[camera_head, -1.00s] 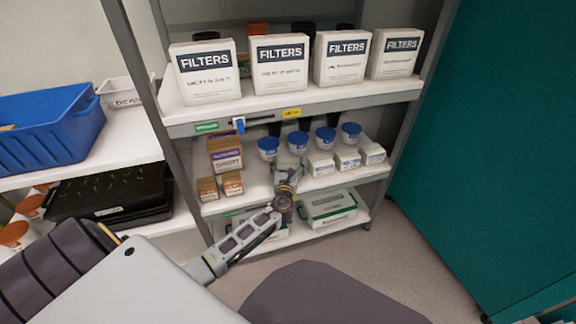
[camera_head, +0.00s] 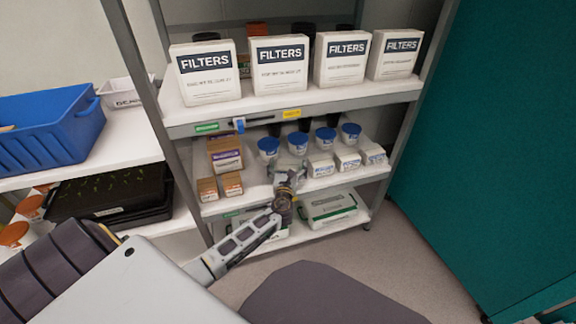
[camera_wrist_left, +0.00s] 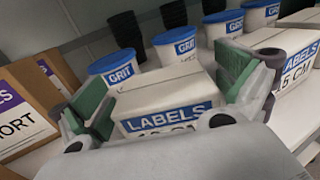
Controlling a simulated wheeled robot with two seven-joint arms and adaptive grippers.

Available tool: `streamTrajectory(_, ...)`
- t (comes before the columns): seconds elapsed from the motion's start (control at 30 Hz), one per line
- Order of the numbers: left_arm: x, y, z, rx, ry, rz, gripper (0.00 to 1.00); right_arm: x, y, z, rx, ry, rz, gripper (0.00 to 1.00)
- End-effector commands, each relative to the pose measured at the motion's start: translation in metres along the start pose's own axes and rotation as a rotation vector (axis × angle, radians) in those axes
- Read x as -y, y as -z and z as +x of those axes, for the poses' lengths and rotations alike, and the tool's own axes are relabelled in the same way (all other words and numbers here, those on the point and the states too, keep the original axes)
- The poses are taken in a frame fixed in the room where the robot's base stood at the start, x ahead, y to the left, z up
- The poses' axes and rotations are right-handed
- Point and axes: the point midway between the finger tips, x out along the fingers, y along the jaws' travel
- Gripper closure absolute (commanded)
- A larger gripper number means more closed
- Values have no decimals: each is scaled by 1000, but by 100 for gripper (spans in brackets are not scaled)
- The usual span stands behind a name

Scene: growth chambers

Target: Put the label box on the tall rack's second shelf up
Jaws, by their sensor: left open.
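The label box (camera_wrist_left: 165,100) is white with a blue LABELS band and stands on the tall rack's middle visible shelf (camera_head: 255,196). In the head view my left gripper (camera_head: 289,168) is in front of it and hides most of it. In the left wrist view the open green-padded fingers (camera_wrist_left: 168,98) stand on either side of the box; whether they touch it I cannot tell. Another labels box (camera_wrist_left: 290,55) stands close to the right finger. My right gripper is not in view.
Grit tubs (camera_head: 298,143) with blue lids stand behind the boxes. Brown cartons (camera_head: 225,153) are to the left, more white boxes (camera_head: 347,159) to the right. Filter boxes (camera_head: 279,64) fill the shelf above. A white and green box (camera_head: 329,207) sits on the lowest shelf.

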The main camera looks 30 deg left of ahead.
Motion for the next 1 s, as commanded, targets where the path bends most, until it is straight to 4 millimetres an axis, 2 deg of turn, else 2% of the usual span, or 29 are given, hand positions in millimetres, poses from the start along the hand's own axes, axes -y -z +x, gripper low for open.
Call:
streamTrajectory(0.4,0,0,-42,-2,2,1,0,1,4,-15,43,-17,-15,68)
streamTrajectory(0.6,0,0,-64,-2,1,0,0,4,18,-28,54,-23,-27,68)
streamTrajectory(1.0,0,0,-106,-1,1,1,0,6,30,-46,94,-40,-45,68)
